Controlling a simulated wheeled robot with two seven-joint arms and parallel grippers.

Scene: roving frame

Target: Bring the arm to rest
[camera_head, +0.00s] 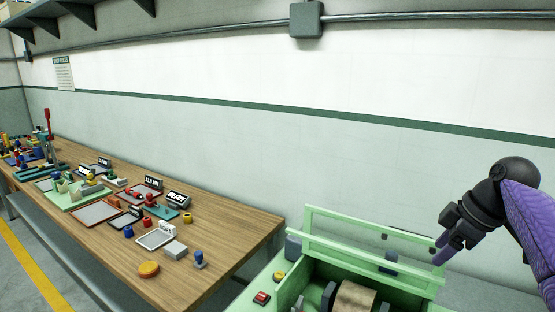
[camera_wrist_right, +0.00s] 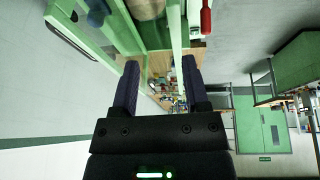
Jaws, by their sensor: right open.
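My right gripper (camera_head: 449,247) is in the right part of the head view, with its purple arm coming in from the right edge. It hangs in the air by the right end of a green framed machine (camera_head: 360,232). In the right wrist view the two dark fingers of the right gripper (camera_wrist_right: 162,80) stand apart, with nothing held between them. The green machine (camera_wrist_right: 107,35) shows at the top of that view, beside the fingers. My left gripper is in neither view.
A long wooden table (camera_head: 240,228) with several small parts, trays and black labels stands at the left. The machine holds a brown roll (camera_head: 353,300), with a red button (camera_head: 261,298) and a yellow button (camera_head: 278,276) at its left. A pale wall (camera_head: 300,150) runs behind.

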